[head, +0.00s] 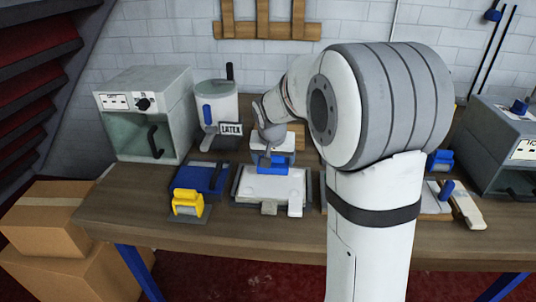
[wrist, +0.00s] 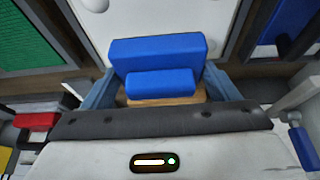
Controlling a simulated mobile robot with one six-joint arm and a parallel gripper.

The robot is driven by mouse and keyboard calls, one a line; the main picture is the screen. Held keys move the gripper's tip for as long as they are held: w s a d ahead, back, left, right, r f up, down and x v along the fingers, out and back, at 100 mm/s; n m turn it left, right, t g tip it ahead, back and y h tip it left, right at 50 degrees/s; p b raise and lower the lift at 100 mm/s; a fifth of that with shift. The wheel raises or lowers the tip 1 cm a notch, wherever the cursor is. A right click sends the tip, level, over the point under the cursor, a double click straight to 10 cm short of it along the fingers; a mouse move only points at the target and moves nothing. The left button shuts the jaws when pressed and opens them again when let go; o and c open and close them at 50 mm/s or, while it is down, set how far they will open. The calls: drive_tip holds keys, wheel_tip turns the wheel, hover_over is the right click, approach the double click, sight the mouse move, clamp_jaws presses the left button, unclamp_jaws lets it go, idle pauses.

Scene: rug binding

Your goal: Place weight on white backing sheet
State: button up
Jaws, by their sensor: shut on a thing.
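My gripper (head: 272,152) is over the back part of a flat tray and points down. It is shut on a blue weight (wrist: 155,52), whose blocky top and handle show between the jaws (wrist: 163,92) in the wrist view. The weight also shows in blue below my gripper in the head view (head: 280,165). The white backing sheet (head: 272,188) lies flat in the grey-framed tray, under and in front of the weight. The sheet also fills the upper middle of the wrist view (wrist: 150,20). I cannot tell whether the weight touches the sheet.
A yellow-handled tool (head: 188,203) and a dark blue pad (head: 200,178) lie left of the tray. A latex container (head: 217,105) and a grey cabinet (head: 145,115) stand behind. Another grey machine (head: 505,140) is at right. The bench's front strip (head: 250,232) is clear.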

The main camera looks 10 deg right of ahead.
sight(272, 170)
drive_tip(key=shift+w+a+f, duration=0.1)
drive_tip(key=shift+f, duration=2)
drive_tip(key=shift+f, duration=0.15)
drive_tip(key=o, duration=1.7)
drive_tip(key=v, duration=1.1)
drive_tip(key=s+f+n, duration=0.1)
drive_tip(key=s, duration=0.7)
drive_tip(key=s+f+n+g+y, duration=0.1)
drive_tip(key=s, duration=0.7)
drive_tip(key=s+f+n, duration=0.1)
drive_tip(key=s, duration=0.7)
drive_tip(key=shift+s+f+n+g, duration=0.25)
drive_tip(key=shift+n+g, duration=0.15)
